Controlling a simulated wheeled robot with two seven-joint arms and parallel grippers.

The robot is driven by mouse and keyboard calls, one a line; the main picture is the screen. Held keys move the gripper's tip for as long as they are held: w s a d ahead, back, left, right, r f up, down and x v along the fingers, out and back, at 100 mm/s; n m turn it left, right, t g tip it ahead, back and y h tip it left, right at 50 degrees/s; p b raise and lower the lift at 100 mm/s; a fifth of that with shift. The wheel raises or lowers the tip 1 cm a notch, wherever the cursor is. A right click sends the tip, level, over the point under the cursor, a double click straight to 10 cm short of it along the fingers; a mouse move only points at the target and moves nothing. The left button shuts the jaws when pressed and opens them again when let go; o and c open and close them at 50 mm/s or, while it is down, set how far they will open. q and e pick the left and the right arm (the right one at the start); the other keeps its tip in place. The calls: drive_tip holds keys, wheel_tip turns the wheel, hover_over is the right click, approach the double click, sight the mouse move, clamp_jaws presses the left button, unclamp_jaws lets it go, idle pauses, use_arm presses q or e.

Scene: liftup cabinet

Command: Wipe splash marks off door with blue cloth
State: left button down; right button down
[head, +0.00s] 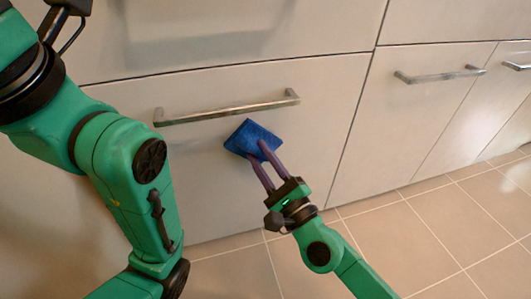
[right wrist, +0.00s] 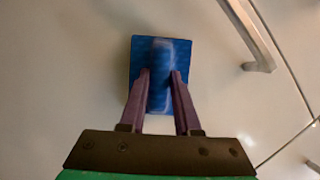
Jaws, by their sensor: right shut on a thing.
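The blue cloth (head: 248,137) is a small square pad at the white door (head: 215,180), just below its metal handle. My right gripper (head: 264,150) is shut on the cloth and holds it at the door face. In the right wrist view the cloth (right wrist: 160,60) shows between the two purple fingers of the gripper (right wrist: 161,80), with the pale door (right wrist: 70,70) behind it. I cannot tell whether the cloth presses on the door. No clear splash marks show; the cloth hides part of the door. My left arm enters from the left, its gripper out of view.
A bar handle (head: 228,112) runs along the door's upper part, close above the cloth; it shows at the upper right in the wrist view (right wrist: 250,35). Another handle (head: 440,75) is on the front to the right. Tiled floor (head: 420,235) lies below, open at right.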

drive_tip(key=s+p, duration=0.1)
drive_tip(key=s, duration=0.9)
drive_tip(key=shift+s+d, duration=0.15)
drive_tip(key=shift+d, duration=0.05)
idle(0.4)
idle(0.3)
